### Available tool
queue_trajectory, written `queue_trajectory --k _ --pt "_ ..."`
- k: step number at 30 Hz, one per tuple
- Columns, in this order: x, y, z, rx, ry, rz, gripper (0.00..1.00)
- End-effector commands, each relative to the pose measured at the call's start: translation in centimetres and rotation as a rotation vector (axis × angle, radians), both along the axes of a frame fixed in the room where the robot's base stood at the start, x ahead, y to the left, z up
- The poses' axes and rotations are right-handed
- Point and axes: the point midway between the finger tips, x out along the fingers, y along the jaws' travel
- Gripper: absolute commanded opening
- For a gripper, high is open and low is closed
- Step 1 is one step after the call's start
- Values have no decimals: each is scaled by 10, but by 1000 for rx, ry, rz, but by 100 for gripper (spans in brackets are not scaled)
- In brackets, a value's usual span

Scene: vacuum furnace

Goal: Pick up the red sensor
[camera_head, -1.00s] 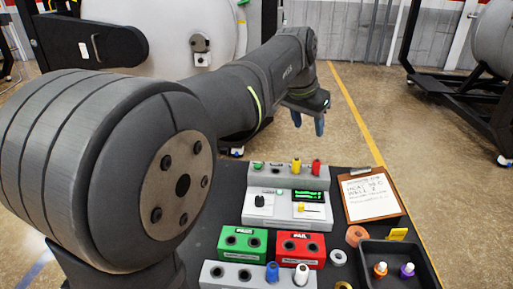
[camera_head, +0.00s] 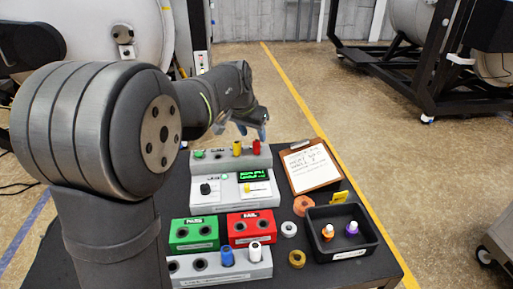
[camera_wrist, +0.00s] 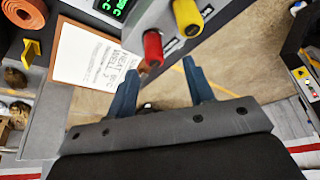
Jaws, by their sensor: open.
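The red sensor (camera_head: 256,147) stands upright at the right end of the grey rack (camera_head: 208,164) at the back of the table. The yellow sensor (camera_head: 237,148) stands just left of it. My gripper (camera_head: 259,130) is just behind and above the red sensor in the head view, partly hidden by my wrist. In the wrist view, my gripper (camera_wrist: 160,78) is open with nothing between its two blue fingers. The red sensor (camera_wrist: 153,48) shows ahead of the fingertips there, between their lines and nearer the left one. I see no contact.
A panel with a green display (camera_head: 254,175) stands in front of the rack. Green (camera_head: 181,234) and red (camera_head: 234,228) two-hole blocks, a front rack (camera_head: 200,278) with blue and white sensors, a clipboard (camera_head: 312,168) and a black tray (camera_head: 350,255) share the table.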

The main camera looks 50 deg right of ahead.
Motion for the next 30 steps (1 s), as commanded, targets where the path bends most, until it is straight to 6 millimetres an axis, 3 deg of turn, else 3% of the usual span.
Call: queue_trajectory --k 9,17,18,25,30 --pt "-5 -13 -42 2 -1 0 48" --pt "-4 -15 -45 -1 -2 1 48" --pt "-4 -15 -45 -1 -2 1 46" --pt "-4 -15 -45 -1 -2 1 1" --pt "-4 -15 -45 -1 -2 1 0"
